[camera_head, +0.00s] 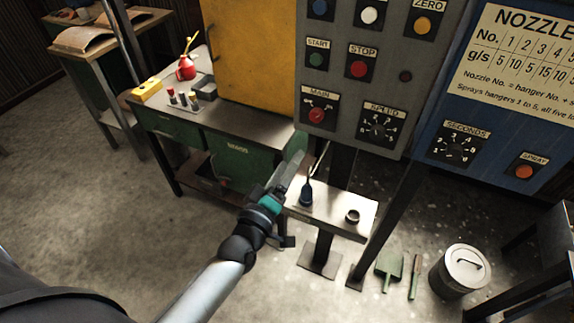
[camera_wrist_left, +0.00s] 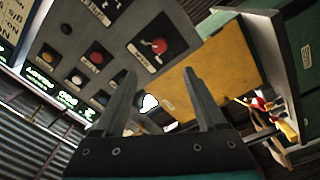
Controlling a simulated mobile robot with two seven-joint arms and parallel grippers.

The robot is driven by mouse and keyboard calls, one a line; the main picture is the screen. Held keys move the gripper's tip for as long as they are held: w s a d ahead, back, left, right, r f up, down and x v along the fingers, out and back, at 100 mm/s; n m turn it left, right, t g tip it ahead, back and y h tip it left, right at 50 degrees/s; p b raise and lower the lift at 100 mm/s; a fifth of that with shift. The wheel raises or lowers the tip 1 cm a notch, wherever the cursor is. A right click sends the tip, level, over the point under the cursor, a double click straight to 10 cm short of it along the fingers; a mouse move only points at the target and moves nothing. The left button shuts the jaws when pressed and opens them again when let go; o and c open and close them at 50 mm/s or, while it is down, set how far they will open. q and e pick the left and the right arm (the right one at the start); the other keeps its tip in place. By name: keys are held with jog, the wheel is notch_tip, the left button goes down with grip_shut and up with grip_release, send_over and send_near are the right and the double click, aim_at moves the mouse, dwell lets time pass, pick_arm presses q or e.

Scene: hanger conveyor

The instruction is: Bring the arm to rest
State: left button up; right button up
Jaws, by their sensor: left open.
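My left arm comes in from the lower left in the head view. Its gripper (camera_head: 297,160) is in front of the grey control panel (camera_head: 340,88), below the MAIN knob and above the small shelf. In the left wrist view the two fingers (camera_wrist_left: 163,85) stand apart with nothing held between them. Behind them show the panel with its red knob (camera_wrist_left: 157,46) and the yellow cabinet door (camera_wrist_left: 200,85). Whether the fingers touch anything cannot be told. My right gripper is in neither view.
The small shelf (camera_head: 335,212) holds a dark blue bottle-like item (camera_head: 306,192) and a ring (camera_head: 352,216). A blue NOZZLE panel (camera_head: 505,135) stands at right. A workbench (camera_head: 225,119) is at left. A lidded bin (camera_head: 460,272) and dustpan (camera_head: 389,267) are on the floor.

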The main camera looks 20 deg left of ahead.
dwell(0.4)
pick_arm(q)
jog(key=s+f+m+g+b, duration=0.2)
jog(key=s+f+g, duration=0.15)
jog(key=f, duration=0.75)
jog(key=s+d+f+m+g+b, duration=0.15)
jog(key=s+f, duration=0.25)
jog(key=f, duration=0.6)
jog(key=s+f+m+g+b, duration=0.2)
jog(key=s+f+m+g, duration=0.15)
jog(key=f, duration=0.75)
jog(key=s+a+f+m+g+b, duration=0.1)
jog(key=s+f+m+g, duration=0.1)
jog(key=s+f, duration=0.4)
jog(key=s+a+f+m+g+b, duration=0.1)
jog(key=s+f+g, duration=0.3)
jog(key=s, duration=0.9)
jog(key=s+f+m+g+b, duration=0.2)
jog(key=s+f+m+g, duration=0.1)
jog(key=s+f, duration=0.6)
jog(key=shift+s+a+f+y, duration=0.3)
jog(key=shift+s+a, duration=0.1)
jog(key=shift+s, duration=0.1)
